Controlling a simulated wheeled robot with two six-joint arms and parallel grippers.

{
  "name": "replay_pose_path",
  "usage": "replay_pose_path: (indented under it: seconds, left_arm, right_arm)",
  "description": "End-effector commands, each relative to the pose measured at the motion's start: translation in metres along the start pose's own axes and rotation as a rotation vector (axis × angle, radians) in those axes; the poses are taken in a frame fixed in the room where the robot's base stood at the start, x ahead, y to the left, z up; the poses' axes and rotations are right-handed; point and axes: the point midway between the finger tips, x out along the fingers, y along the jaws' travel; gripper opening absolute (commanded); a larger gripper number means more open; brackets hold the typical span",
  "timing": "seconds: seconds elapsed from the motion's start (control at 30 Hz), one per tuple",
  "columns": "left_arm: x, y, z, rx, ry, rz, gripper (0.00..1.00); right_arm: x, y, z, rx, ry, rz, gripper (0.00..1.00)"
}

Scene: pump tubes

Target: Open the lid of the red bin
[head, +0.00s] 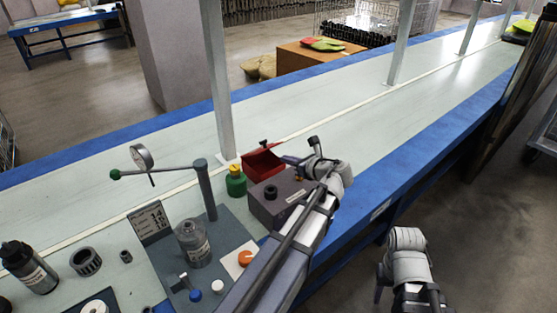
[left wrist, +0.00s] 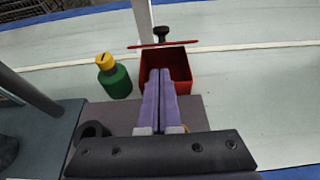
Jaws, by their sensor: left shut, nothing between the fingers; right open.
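The red bin (head: 262,165) stands on the bench just beyond a dark grey box. In the left wrist view its open top and inside walls show (left wrist: 181,67). Its lid (left wrist: 163,45) shows nearly edge-on as a thin red plate at the back of the opening, raised off the rim, with a dark knob (left wrist: 162,34) behind it. My left gripper (head: 287,159) is shut and empty. In the left wrist view its purple fingertips (left wrist: 158,72) reach over the bin's near part; contact cannot be told. My right arm is at the lower right, but its fingers do not show.
A green bottle with a yellow cap (head: 236,181) stands left of the bin. A grey post (head: 216,80) rises behind it. A lever stand with a green knob (head: 115,174) and a clear bottle (head: 193,243) are at front left. The bench to the right is clear.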

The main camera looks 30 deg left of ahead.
Motion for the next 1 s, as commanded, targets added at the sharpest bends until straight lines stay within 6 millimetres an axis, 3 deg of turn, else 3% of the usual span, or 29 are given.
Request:
replay_pose_path:
  seconds: [0.3,0.5,1.0]
  left_arm:
    - [0.057,-0.001,-0.003,-0.003,0.001,0.004,0.00]
    - [0.082,-0.001,-0.002,-0.003,0.001,0.002,0.00]
    - [0.092,0.000,-0.001,-0.003,0.002,0.001,0.00]
  right_arm:
    - [0.023,-0.002,-0.001,0.000,0.000,0.000,0.50]
    - [0.031,-0.003,-0.002,0.000,0.000,0.000,0.50]
    - [0.033,-0.003,-0.002,0.000,0.000,0.001,0.50]
